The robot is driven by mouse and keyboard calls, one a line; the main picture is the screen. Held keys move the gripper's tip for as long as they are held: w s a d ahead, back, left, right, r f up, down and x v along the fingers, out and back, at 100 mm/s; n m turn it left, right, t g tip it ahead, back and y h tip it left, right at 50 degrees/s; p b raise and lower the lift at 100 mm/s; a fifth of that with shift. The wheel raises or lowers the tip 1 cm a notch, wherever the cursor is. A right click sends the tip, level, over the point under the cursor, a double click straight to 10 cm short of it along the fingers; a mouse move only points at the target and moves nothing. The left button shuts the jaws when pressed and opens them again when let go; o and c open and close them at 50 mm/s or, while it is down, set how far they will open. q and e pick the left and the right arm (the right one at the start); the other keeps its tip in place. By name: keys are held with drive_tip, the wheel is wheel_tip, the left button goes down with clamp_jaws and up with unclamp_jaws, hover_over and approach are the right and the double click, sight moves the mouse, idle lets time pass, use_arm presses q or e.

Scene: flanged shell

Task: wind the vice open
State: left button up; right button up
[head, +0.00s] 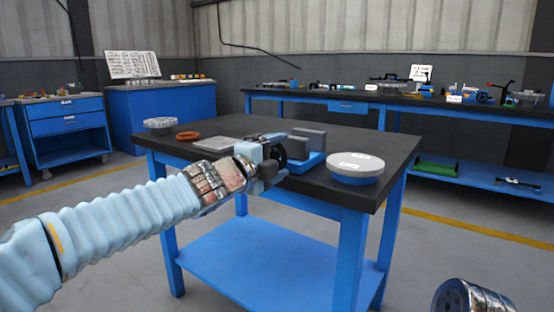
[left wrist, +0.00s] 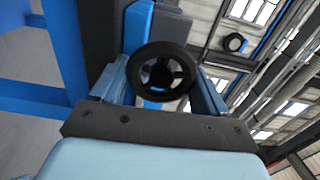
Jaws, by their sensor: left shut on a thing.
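The vice (head: 312,158) stands at the front edge of the dark-topped table, with a blue base and grey jaw blocks. My left gripper (head: 272,160) is at the vice's near left end, shut on its black handwheel. In the left wrist view the handwheel (left wrist: 163,73) is a black spoked ring between the two fingers of my left gripper (left wrist: 163,85). The gap between the vice jaws is partly hidden by the gripper in the head view. My right gripper is not in view.
The table (head: 240,133) also holds a round grey-topped blue disc (head: 355,167), an orange ring (head: 187,136), a flat grey plate (head: 220,145) and another round disc (head: 159,123). A long workbench (head: 400,98) stands behind. A metal cylinder (head: 470,300) shows at the lower right.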

use_arm(q)
drive_tip(key=shift+a+f+m, duration=0.1)
drive_tip(key=shift+f+m, duration=0.1)
drive_tip(key=shift+m, duration=0.9)
